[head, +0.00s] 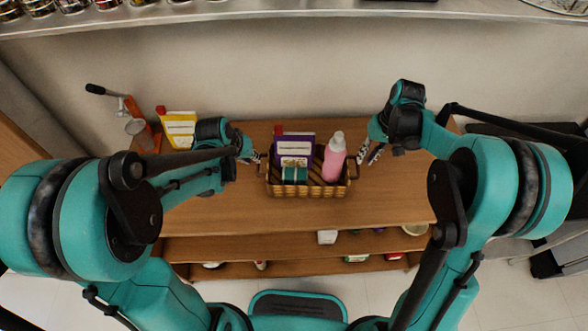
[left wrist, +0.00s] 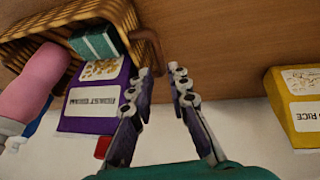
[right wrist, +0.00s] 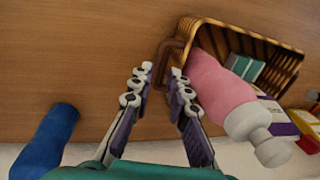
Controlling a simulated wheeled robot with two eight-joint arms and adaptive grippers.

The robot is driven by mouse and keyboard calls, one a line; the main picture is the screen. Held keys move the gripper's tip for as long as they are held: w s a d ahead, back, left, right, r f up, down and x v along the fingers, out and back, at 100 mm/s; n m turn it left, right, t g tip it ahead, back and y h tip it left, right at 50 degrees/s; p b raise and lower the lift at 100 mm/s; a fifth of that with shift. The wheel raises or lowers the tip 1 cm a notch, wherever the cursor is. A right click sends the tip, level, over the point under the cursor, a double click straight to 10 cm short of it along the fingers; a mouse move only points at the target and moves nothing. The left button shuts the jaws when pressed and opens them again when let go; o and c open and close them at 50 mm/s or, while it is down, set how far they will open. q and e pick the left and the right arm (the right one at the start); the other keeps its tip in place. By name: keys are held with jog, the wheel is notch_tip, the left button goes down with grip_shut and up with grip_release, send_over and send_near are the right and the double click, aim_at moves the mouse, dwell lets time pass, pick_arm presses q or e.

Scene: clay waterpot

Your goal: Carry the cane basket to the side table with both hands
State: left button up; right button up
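The cane basket (head: 300,189) stands on the wooden shelf unit's top. It holds a purple box (head: 296,150), a pink bottle (head: 334,158) and a small teal box (head: 294,175). My left gripper (head: 254,158) is open at the basket's left end. In the left wrist view the left handle (left wrist: 153,48) is just ahead of its fingertips (left wrist: 162,72). My right gripper (head: 369,154) is open at the right end. In the right wrist view the right handle (right wrist: 168,56) is just ahead of its fingertips (right wrist: 162,72). I cannot pick out a separate side table.
A yellow box (head: 178,128) stands on the top's left, beside an orange and metal item (head: 137,122). A blue item (right wrist: 45,142) lies near my right gripper. Lower shelves (head: 280,248) hold small goods. The wood in front of the basket is clear.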

aim_at(358, 169)
jog(key=shift+f, duration=0.1)
